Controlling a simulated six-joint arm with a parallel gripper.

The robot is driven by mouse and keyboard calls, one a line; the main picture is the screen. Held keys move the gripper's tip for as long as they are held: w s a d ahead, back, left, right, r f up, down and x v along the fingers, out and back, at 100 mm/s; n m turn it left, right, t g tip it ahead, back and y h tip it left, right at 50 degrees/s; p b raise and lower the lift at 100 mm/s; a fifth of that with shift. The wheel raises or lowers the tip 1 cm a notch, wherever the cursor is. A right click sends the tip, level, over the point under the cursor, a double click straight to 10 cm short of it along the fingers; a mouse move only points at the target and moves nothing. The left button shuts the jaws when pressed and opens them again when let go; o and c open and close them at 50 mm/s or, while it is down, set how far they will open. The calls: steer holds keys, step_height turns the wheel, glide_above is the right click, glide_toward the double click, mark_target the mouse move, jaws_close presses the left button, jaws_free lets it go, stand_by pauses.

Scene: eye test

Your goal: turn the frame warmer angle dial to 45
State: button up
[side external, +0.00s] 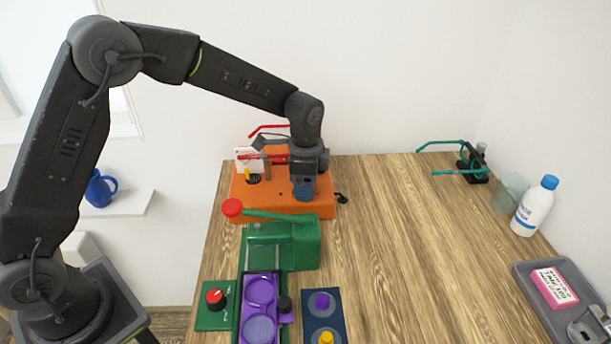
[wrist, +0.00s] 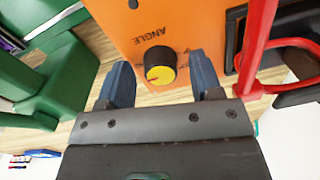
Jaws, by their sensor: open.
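The frame warmer is an orange box (side external: 270,201) at the back left of the table. In the wrist view its orange face (wrist: 175,22) carries the word ANGLE, upside down. Below the word is the angle dial (wrist: 160,75), a black knob with a yellow cap and a small red mark; its scale is too small or hidden to read. My gripper (wrist: 160,68) is open, with one blue finger on each side of the dial and gaps between. In the side view my gripper (side external: 304,190) points down at the warmer's right part, and the dial cannot be made out.
A red frame (wrist: 252,50) is close right of my fingers in the wrist view. A white bottle (side external: 533,209) and grey tray (side external: 530,276) are far right. The table's middle is clear.

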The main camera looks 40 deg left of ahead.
step_height(320, 180, up, 14)
steer(key=shift+s+d, duration=0.15)
steer(key=shift+s, duration=0.05)
stand_by(0.4)
steer(key=s+a+r+n+t, duration=0.2)
steer(key=s+r+n, duration=0.15)
steer(key=s, duration=0.65)
steer(key=s+a+r+n+t, duration=0.2)
steer(key=s+a+n, duration=0.15)
steer(key=s, duration=0.55)
steer(key=s+f+n+t, duration=0.1)
steer(key=s+f+n, duration=0.3)
steer(key=s, duration=0.3)
steer(key=shift+s+a, duration=0.2)
steer(key=shift+s, duration=0.2)
